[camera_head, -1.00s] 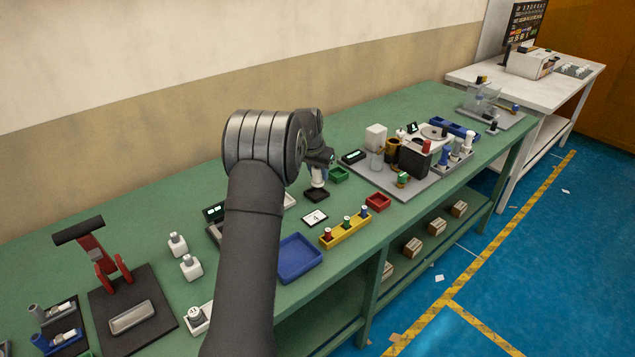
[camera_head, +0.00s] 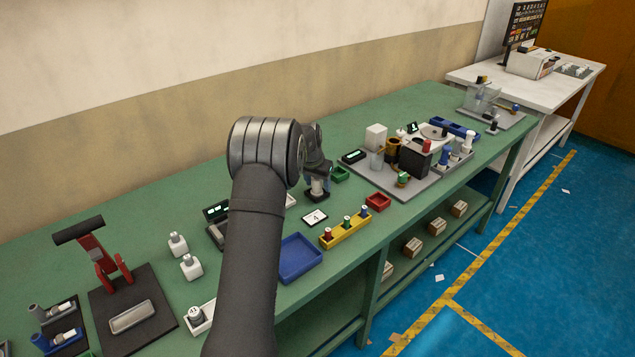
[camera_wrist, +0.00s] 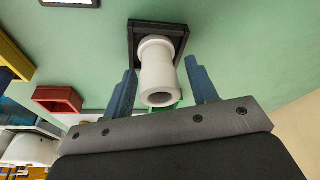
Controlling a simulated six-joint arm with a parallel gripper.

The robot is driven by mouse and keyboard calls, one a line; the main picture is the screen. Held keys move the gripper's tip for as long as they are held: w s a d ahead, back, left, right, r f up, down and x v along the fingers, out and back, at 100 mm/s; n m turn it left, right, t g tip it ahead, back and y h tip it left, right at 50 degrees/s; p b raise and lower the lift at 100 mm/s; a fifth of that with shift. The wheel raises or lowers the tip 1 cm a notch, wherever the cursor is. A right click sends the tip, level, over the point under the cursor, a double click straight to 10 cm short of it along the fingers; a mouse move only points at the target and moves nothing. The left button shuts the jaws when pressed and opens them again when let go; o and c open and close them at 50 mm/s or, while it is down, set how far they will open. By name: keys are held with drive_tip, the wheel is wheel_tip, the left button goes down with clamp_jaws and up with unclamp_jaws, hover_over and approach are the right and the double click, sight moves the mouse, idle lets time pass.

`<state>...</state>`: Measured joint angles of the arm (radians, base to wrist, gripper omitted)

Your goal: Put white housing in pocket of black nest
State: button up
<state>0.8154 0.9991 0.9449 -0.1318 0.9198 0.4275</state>
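The white housing (camera_wrist: 158,72) is a hollow, flanged cylinder. In the wrist view it stands upright with its far end inside the square black nest (camera_wrist: 133,42). Whether it is fully seated in the pocket is hard to tell. My gripper (camera_wrist: 160,66) has its two blue fingers on either side of the housing, with a visible gap on each side, so it looks open. In the head view my gripper (camera_head: 317,183) is low over the black nest (camera_head: 311,197), and the housing is mostly hidden there.
A card marked 4 (camera_head: 314,217), a yellow rack of pegs (camera_head: 345,231), a blue tray (camera_head: 300,264) and a red bin (camera_head: 378,202) lie in front. A green bin (camera_head: 340,174) is close behind the nest. A grey station plate (camera_head: 425,186) with several devices is to the right.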

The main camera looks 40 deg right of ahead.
drive_tip(key=v, duration=1.2)
drive_tip(key=shift+r, duration=0.2)
drive_tip(key=x, duration=1.2)
drive_tip(key=shift+f, duration=0.1)
wheel_tip(320, 180, up, 2)
drive_tip(key=shift+r, duration=1)
